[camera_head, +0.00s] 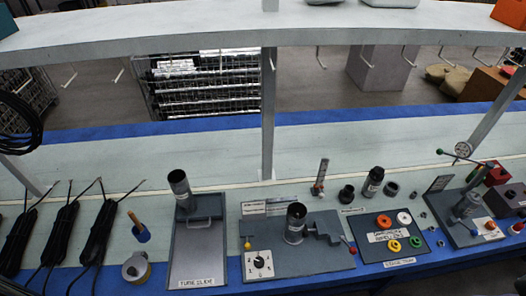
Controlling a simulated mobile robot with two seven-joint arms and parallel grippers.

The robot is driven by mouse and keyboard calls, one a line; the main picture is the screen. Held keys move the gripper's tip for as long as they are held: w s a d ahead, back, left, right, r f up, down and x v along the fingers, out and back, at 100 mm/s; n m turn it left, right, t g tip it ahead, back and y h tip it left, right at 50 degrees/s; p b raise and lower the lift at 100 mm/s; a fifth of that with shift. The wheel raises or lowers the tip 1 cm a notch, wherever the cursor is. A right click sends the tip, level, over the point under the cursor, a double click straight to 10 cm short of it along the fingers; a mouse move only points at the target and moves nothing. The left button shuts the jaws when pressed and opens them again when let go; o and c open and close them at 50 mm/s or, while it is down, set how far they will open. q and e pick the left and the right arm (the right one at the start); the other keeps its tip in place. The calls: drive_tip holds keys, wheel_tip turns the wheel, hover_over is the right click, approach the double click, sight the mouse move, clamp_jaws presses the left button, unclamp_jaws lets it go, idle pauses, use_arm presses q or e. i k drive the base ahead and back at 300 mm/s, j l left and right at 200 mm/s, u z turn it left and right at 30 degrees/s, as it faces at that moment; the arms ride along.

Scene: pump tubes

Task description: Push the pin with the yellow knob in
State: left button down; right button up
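A small yellow knob (248,244) shows at the left side of the grey pump fixture (312,262), just above a white dial plate (259,264) with a black knob. The pin under the yellow knob is too small to make out, so I cannot tell how far in it sits. A dark upright tube (295,222) stands in the middle of the fixture. A small red knob (352,250) is at its right end. Neither of my grippers is in view.
Left of the fixture is a grey tray (207,262) with another upright tube (181,188). To the right, a dark tray (375,219) holds coloured rings, and a lever press (468,207) stands beyond. Black cable bundles (60,235) lie far left. A shelf (200,28) spans above the bench.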

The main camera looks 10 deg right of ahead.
sight(248, 245)
drive_tip(key=j+z, duration=0.35)
drive_tip(key=j, duration=0.2)
drive_tip(key=j+z, duration=0.3)
drive_tip(key=j, duration=0.25)
drive_tip(key=j+z, duration=0.35)
drive_tip(key=j, duration=0.15)
